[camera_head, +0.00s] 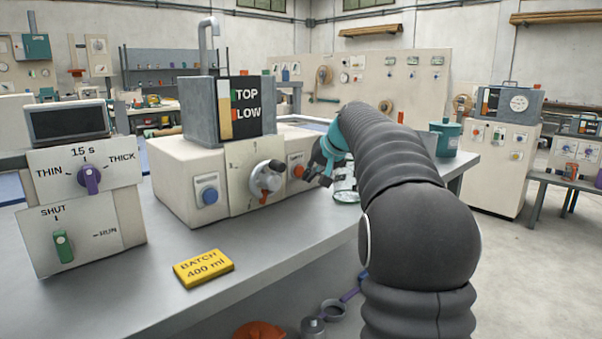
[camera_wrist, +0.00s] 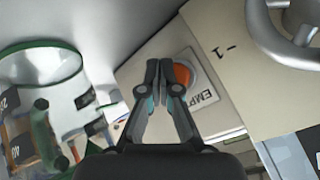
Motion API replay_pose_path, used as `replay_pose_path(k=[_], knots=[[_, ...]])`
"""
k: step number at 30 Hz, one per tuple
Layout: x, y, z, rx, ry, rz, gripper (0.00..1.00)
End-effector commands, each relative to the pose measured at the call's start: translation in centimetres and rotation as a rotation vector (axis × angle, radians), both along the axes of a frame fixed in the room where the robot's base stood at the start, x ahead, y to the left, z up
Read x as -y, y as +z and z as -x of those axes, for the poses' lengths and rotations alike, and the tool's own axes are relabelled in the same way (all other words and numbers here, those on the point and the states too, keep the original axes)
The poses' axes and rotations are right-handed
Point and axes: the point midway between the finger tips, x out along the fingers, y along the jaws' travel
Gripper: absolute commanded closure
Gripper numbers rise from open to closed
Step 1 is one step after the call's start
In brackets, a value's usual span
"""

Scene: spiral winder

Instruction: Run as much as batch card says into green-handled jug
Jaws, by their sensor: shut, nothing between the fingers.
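The yellow batch card (camera_head: 204,268) reads "BATCH 400 ml" and lies on the bench. The clear jug (camera_head: 346,196) is partly hidden by my arm in the head view; in the wrist view the jug (camera_wrist: 84,92) has a green rim, green handle (camera_wrist: 42,132) and markings. The machine has a handwheel (camera_head: 266,179), a blue button (camera_head: 209,195) and an orange "EMPTY" button (camera_wrist: 182,76). My gripper (camera_wrist: 158,66) is shut and empty, with its tips beside that button; contact is unclear. The green lever (camera_head: 63,246) stands upright under "SHUT". The purple knob (camera_head: 90,179) points to "15 s".
A tank with a "TOP/LOW" gauge (camera_head: 225,112) tops the machine; its strip is tan below, pale above. A dark screen (camera_head: 68,121) stands on the left box. A teal container (camera_head: 446,137) is at the bench's far end. Bench around the card is clear.

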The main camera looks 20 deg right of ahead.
Motion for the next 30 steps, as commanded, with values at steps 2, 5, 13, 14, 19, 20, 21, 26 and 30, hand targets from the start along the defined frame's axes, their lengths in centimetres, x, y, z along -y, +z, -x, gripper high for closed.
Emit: replay_pose_path(k=[2,5,13,14,19,20,21,26,30], knots=[[0.0,0.0,0.0,0.0,0.0,0.0,1.0],[-0.04,0.04,-0.11,0.0,0.0,0.0,1.0],[-0.29,0.09,-0.76,0.0,0.0,0.0,1.0],[-0.3,0.06,-0.77,0.0,0.0,0.0,1.0],[-0.3,0.02,-0.76,0.0,0.0,0.0,1.0],[-0.3,0.02,-0.76,0.0,0.0,0.0,1.0],[-0.3,0.02,-0.76,0.0,0.0,0.0,1.0],[-0.33,0.04,-0.82,0.0,0.0,0.0,1.0],[-0.39,0.05,-0.94,0.0,0.0,0.0,1.0]])
